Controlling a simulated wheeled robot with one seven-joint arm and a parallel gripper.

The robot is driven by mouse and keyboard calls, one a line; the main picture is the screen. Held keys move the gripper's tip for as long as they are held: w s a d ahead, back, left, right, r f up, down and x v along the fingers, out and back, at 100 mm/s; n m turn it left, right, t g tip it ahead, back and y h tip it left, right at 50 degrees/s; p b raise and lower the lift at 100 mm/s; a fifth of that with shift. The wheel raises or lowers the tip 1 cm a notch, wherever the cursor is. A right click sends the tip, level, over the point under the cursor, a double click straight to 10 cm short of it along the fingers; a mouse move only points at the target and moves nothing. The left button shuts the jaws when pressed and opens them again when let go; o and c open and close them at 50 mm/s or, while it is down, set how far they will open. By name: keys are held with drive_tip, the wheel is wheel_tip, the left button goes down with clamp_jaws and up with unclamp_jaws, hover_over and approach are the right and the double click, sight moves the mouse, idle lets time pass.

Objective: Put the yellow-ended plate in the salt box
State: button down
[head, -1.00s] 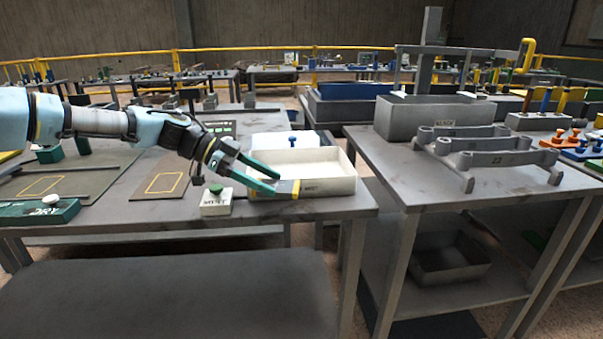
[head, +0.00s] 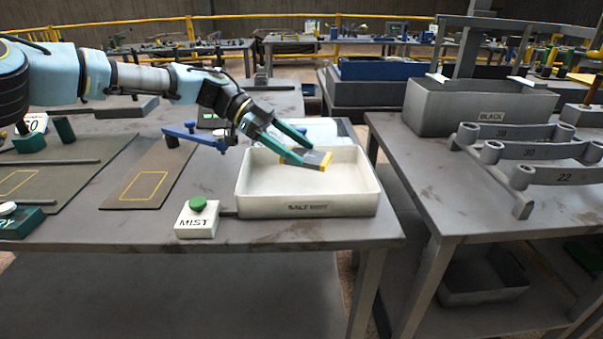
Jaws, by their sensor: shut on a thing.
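The yellow-ended plate (head: 318,160) is a small grey piece with yellow at its end. My gripper (head: 303,150) has green fingers and is shut on it. The salt box (head: 305,209) is a white open tray with "SALT" lettering on its front wall. It stands near the right front part of the left table. The plate and fingertips show over the inside of the box, toward its back. I cannot tell how far the plate is above the floor of the box.
A white MIST block with a green button (head: 197,219) stands left of the box. A blue bracket (head: 200,137) is behind it. A grey BLACK tank (head: 478,107) and curved grey racks (head: 530,150) stand on the right table, across a gap.

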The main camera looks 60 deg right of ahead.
sight(297, 185)
drive_tip(key=shift+f+p, duration=0.75)
drive_tip(key=shift+f, duration=2.65)
unclamp_jaws()
drive_tip(key=shift+w, duration=0.1)
drive_tip(key=b+v, duration=0.3)
drive_tip(key=v, duration=0.9)
